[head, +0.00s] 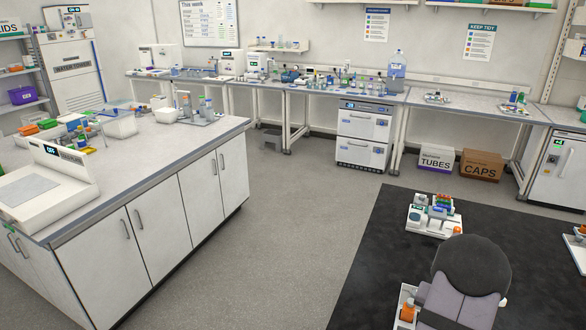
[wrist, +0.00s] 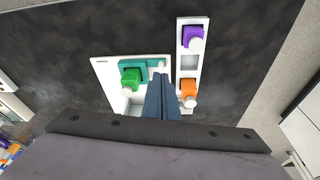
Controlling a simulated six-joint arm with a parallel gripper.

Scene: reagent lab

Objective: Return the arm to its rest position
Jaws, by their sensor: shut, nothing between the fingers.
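My gripper (wrist: 160,77) shows in the wrist view with its two blue-grey fingers pressed together and nothing between them. Its fingertips point over a dark bench top (wrist: 75,60). They overlap the gap between a white tray (wrist: 104,70) on the left and a narrow white rack (wrist: 205,55) on the right; whether they touch either cannot be told. In the head view, a dark rounded part of my arm stands over the black bench (head: 375,260) at lower right, and my fingertips are hidden there.
The tray holds a green-topped item (wrist: 130,77) and a teal block (wrist: 155,63). The rack holds purple (wrist: 193,37) and orange (wrist: 188,88) items. In the head view, an orange bottle (head: 407,312) stands left of my arm. The bench's left part is clear.

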